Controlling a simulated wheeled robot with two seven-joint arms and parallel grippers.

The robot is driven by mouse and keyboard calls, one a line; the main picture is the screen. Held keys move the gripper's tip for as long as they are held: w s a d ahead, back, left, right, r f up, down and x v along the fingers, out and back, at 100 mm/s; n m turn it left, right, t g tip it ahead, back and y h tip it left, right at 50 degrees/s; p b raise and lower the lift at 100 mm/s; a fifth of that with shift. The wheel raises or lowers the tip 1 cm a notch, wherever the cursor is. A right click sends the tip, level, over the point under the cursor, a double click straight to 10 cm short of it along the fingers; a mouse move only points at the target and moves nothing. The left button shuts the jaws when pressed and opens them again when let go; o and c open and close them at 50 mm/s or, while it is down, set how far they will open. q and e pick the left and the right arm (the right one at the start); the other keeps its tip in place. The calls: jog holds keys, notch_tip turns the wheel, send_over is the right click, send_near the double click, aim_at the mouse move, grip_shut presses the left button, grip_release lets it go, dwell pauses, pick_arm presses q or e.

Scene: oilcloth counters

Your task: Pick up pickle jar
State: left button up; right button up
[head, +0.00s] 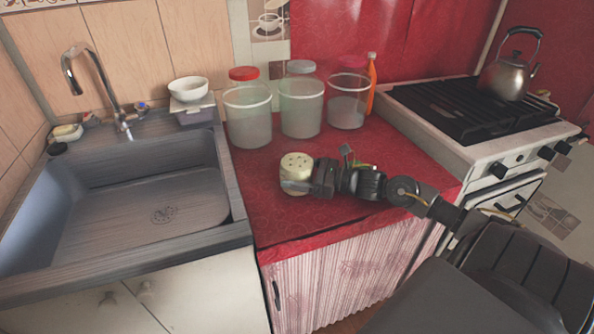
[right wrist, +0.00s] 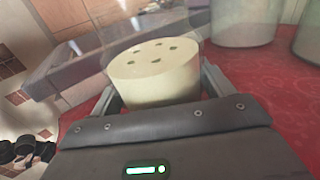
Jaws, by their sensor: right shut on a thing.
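The pickle jar (head: 297,164) is a short, cream-coloured round jar with small green spots on top. It is over the red counter, near the sink's right edge. My right gripper (head: 298,185) comes in from the right and is shut on the jar. In the right wrist view the jar (right wrist: 155,72) sits between the two fingers (right wrist: 158,90), one on each side. I cannot tell whether the jar touches the counter. My left gripper is not in view.
Several clear containers, such as this one (head: 247,118), stand behind the jar, with an orange bottle (head: 371,85) beside them. The grey sink (head: 150,205) lies to the left. A stove (head: 470,130) with a kettle (head: 509,75) stands at the right. The counter front (head: 300,230) is clear.

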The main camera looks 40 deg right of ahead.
aim_at(308, 158)
jog(key=shift+r, duration=0.2)
jog(key=shift+r, duration=0.5)
notch_tip(308, 158, up, 2)
jog(key=shift+s+r, duration=0.15)
jog(key=s+r, duration=0.2)
jog(key=r, duration=0.1)
jog(key=shift+s+d, duration=0.1)
jog(key=shift+s, duration=0.25)
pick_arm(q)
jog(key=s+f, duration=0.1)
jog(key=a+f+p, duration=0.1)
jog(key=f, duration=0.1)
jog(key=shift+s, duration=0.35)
pick_arm(e)
jog(key=s+r, duration=0.6)
jog(key=s, duration=0.5)
jog(key=shift+d+r, duration=0.15)
jog(key=shift+d, duration=0.2)
